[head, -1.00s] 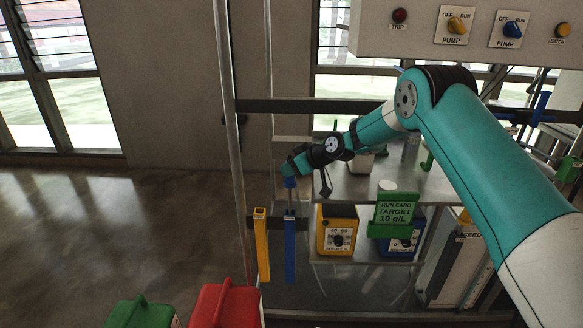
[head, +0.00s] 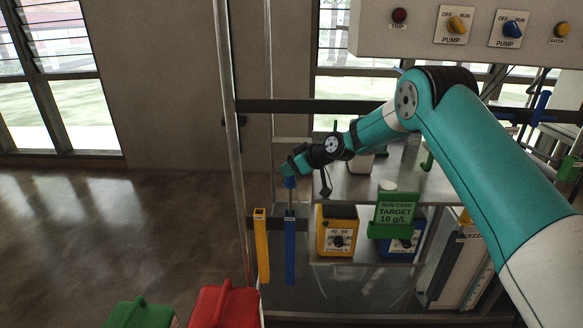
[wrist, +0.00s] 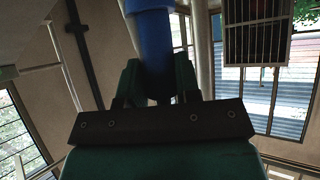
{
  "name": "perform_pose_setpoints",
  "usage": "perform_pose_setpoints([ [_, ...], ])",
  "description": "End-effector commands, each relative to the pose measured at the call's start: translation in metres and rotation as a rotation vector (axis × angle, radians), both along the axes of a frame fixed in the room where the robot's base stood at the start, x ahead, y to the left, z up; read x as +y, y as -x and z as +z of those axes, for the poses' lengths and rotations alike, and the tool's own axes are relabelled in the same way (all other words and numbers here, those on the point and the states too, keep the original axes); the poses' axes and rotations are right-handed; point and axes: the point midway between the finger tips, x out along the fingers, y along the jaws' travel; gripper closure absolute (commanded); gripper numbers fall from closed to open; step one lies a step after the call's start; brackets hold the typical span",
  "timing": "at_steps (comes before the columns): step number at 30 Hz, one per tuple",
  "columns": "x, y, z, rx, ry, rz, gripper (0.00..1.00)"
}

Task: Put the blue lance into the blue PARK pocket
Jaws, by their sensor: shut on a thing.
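The blue lance (head: 289,183) is in my gripper (head: 288,174), upright in the head view, with its lower part pointing down. The wrist view also shows the blue lance (wrist: 153,45) between the two dark green fingers of my gripper (wrist: 158,80), which are shut on it. The blue pocket (head: 290,250) is a tall narrow tube directly below the lance. The lance's thin lower part meets the pocket's top in the picture. I cannot tell how far inside it is. The pocket's label is not readable.
A yellow pocket (head: 262,250) stands just left of the blue one. A steel post (head: 232,130) rises left of both. Green (head: 140,314) and red (head: 225,306) containers stand at the front.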

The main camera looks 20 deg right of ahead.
Motion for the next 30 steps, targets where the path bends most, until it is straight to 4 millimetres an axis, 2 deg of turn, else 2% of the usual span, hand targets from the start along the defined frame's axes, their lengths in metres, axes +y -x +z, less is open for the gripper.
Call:
perform_pose_setpoints([
  [1, -0.002, 0.004, -0.017, 0.020, 0.006, -0.004, 1.00],
  [2, -0.002, 0.004, -0.017, 0.020, 0.006, -0.004, 1.00],
  [3, -0.002, 0.004, -0.017, 0.020, 0.006, -0.004, 0.60],
  [6, -0.002, 0.004, -0.017, 0.020, 0.006, -0.004, 0.40],
  [13, -0.002, 0.004, -0.017, 0.021, 0.006, -0.003, 0.40],
  [16, -0.004, 0.005, -0.011, 0.021, 0.007, -0.004, 0.40],
  [30, -0.021, 0.024, 0.046, 0.016, 0.002, -0.002, 0.40],
])
